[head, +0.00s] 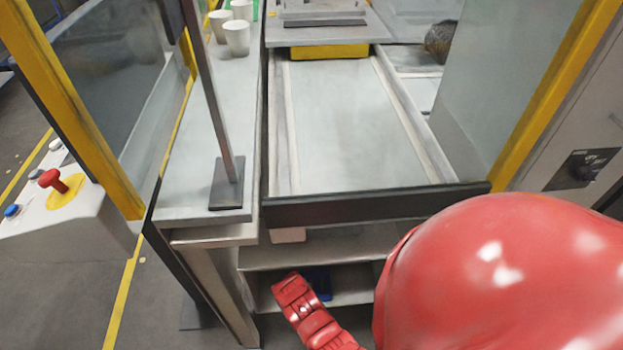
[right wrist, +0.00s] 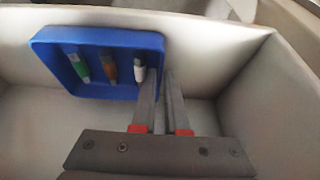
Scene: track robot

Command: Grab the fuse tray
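The fuse tray (right wrist: 103,90) is a shallow blue tray in the right wrist view. It sits at the back left of a pale bin and looks tilted against its back wall. It holds a green fuse (right wrist: 79,67), an orange-brown fuse (right wrist: 111,66) and a white fuse (right wrist: 140,67). My right gripper (right wrist: 160,75) is at the tray's right side wall, its fingers close together with the wall seemingly between them. A bit of blue, likely the tray, shows on the low shelf in the head view (head: 319,281). My left gripper is not in view.
The bin's right wall (right wrist: 265,85) is close to my right gripper. In the head view, the low shelf (head: 350,292) lies beneath a grey worktop (head: 350,125) with a dark front edge. White cups (head: 237,38) stand on the left counter. A control box has a red button (head: 53,181).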

